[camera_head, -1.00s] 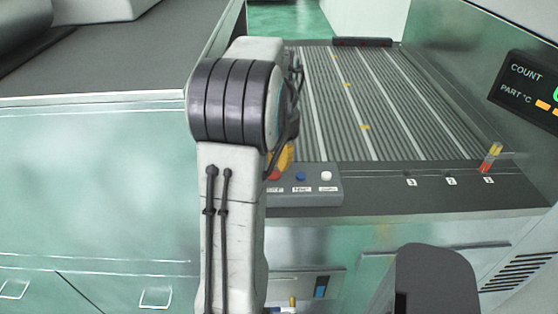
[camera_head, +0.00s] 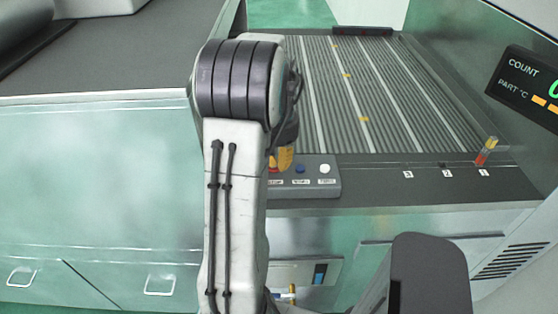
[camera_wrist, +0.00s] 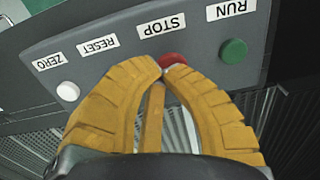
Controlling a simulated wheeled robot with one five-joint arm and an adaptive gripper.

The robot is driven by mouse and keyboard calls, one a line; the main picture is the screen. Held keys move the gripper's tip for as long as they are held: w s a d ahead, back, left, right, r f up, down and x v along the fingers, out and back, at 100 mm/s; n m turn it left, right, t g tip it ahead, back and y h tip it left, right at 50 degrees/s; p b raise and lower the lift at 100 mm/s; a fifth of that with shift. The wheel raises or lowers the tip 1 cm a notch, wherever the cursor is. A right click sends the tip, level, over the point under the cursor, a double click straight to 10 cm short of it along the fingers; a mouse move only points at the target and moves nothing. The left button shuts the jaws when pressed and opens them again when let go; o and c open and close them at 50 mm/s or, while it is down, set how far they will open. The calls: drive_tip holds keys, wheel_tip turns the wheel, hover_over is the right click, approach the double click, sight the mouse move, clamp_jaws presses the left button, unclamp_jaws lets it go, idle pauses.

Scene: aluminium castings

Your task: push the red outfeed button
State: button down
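The red button (camera_wrist: 174,60) sits beside the STOP label on the grey button box in the wrist view, partly hidden by my fingertips. In the head view only a bit of the red button (camera_head: 273,170) shows beside my arm. My gripper (camera_wrist: 163,70) has yellow ribbed fingers with their tips together, right at the near edge of the red button. I cannot tell whether they touch it. Nothing is held between them. In the head view my gripper (camera_head: 284,158) is mostly hidden behind my arm, above the left part of the box.
The button box (camera_head: 312,190) also carries a green RUN button (camera_wrist: 233,52), a white ZERO button (camera_wrist: 68,91) and a blue button (camera_head: 300,169). A ribbed conveyor (camera_head: 350,95) lies behind it. A count display (camera_head: 530,85) and a small indicator post (camera_head: 486,151) stand at right.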

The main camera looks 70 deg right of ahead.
drive_tip(key=shift+f+b, duration=1.05)
drive_tip(key=shift+b, duration=0.3)
drive_tip(key=shift+a, duration=0.1)
drive_tip(key=shift+r, duration=0.1)
drive_tip(key=shift+r+p, duration=0.55)
drive_tip(key=shift+p, duration=0.15)
wheel_tip(320, 180, up, 13)
drive_tip(key=p, duration=0.1)
drive_tip(key=shift+p, duration=0.3)
drive_tip(key=shift+r, duration=0.1)
